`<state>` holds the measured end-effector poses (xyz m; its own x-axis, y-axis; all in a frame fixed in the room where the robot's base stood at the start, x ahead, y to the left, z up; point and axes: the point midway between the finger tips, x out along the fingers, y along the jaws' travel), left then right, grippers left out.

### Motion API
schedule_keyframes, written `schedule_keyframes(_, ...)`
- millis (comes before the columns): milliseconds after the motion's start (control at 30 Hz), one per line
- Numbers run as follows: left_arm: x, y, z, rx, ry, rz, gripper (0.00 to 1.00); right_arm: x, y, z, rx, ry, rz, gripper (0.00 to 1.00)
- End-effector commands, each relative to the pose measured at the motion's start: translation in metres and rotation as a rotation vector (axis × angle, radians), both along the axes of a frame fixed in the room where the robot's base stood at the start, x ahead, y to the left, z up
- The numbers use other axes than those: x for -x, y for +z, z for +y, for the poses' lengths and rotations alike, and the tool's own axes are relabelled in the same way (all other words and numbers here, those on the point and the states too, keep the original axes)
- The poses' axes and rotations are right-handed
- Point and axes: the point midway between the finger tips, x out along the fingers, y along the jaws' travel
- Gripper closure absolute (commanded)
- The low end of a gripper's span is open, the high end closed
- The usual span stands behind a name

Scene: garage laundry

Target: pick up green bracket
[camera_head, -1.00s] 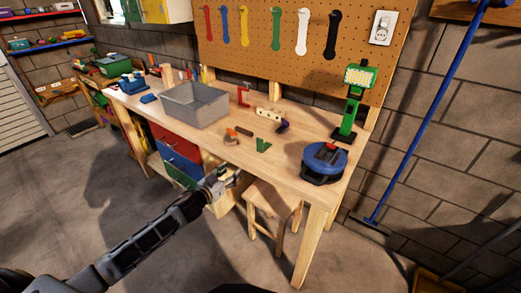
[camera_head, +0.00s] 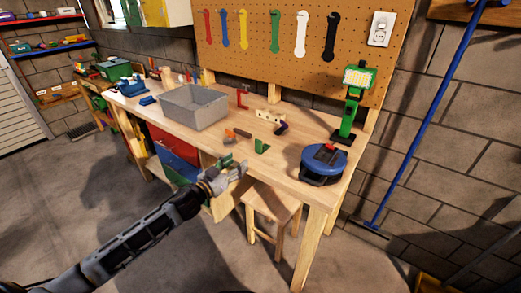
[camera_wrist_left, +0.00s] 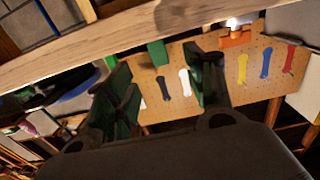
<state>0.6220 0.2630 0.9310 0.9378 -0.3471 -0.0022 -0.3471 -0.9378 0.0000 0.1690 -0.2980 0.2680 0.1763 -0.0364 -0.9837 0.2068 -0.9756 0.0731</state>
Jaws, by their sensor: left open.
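The green bracket (camera_head: 262,146) is a small L-shaped piece near the front edge of the wooden workbench (camera_head: 285,174). In the left wrist view, which is upside down, the green bracket (camera_wrist_left: 157,52) shows at the bench edge, in line with the gap between the fingers. My left gripper (camera_head: 241,168) is at the front edge of the bench, just left of and nearer than the bracket. In the left wrist view the gripper's fingers (camera_wrist_left: 160,72) are apart, with nothing held between them. My right gripper is not in view.
An orange-and-dark tool (camera_head: 238,134) lies left of the bracket. A grey bin (camera_head: 193,108), a blue round case (camera_head: 323,166) and a green work lamp (camera_head: 350,105) stand on the bench. A wooden stool (camera_head: 270,205) is under its front.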

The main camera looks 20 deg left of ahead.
Motion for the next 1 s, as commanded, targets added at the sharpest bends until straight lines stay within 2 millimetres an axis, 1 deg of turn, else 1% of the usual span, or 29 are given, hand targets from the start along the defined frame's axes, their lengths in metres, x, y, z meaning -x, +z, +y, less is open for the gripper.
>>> schedule_keyframes(467, -0.001, 0.002, -0.001, 0.001, -0.002, -0.003, 0.46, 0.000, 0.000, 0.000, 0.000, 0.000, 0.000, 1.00)
schedule_keyframes(667, -0.009, 0.002, -0.004, 0.001, -0.002, -0.004, 0.46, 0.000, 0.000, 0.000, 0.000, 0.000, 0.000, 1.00)
schedule_keyframes(1000, -0.027, 0.003, -0.011, 0.001, -0.001, -0.004, 0.46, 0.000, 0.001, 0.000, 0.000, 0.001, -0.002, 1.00)
